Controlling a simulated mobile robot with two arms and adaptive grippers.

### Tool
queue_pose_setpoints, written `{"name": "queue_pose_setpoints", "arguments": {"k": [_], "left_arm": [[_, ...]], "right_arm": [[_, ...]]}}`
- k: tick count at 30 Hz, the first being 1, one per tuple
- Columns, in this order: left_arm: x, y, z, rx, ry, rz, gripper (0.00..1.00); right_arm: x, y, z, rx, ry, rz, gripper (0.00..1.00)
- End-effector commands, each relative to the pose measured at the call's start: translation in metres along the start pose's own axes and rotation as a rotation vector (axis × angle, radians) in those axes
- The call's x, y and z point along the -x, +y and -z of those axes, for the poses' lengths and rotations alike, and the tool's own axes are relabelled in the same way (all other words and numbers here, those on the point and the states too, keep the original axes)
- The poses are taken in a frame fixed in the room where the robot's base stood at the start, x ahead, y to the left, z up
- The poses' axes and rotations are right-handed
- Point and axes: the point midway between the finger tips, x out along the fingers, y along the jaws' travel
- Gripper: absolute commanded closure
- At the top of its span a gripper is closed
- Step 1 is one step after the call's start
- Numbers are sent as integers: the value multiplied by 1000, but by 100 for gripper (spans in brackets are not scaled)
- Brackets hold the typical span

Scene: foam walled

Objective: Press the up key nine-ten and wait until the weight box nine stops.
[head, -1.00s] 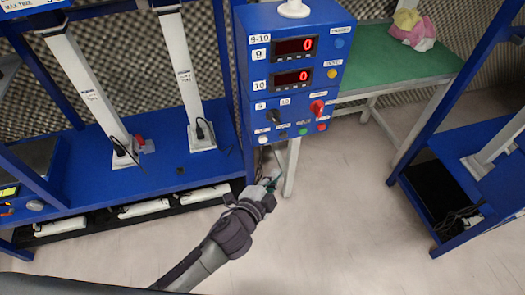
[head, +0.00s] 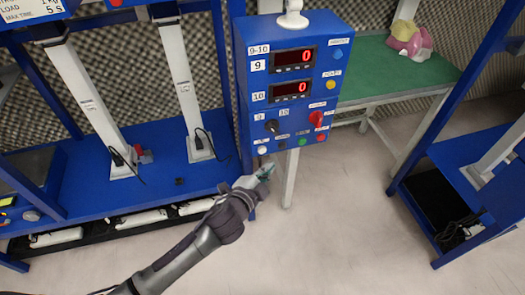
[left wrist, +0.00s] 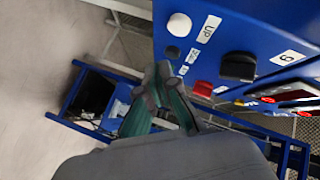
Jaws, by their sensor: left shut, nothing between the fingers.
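The blue control box (head: 262,93) has two red displays, 9 (head: 293,60) and 10 (head: 291,88), both reading 0. The white up key (head: 262,150) is at the lower left of its front. In the left wrist view the white key (left wrist: 179,25) stands beside an "UP" label, with a black key (left wrist: 172,52) nearby. My left gripper (head: 266,171) is shut and empty, just below the white key in the head view; its green-padded fingers (left wrist: 164,72) are apart from it in the wrist view. Which part is weight box nine I cannot tell. My right gripper is not in view.
A black selector knob (head: 271,125), a red knob (head: 316,118), a green key (head: 303,142) and a red key (head: 322,137) are also on the panel. A green-topped table (head: 385,68) stands behind. The floor (head: 330,230) in front is clear.

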Motion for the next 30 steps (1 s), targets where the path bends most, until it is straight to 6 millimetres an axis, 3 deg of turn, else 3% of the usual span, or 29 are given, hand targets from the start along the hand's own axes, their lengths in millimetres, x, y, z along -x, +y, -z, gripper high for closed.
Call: {"name": "queue_pose_setpoints", "arguments": {"k": [9,30], "left_arm": [[-18,-13,-13,-1,-1,0,100],[-19,-14,-14,-1,-1,0,100]], "right_arm": [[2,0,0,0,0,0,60],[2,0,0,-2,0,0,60]]}}
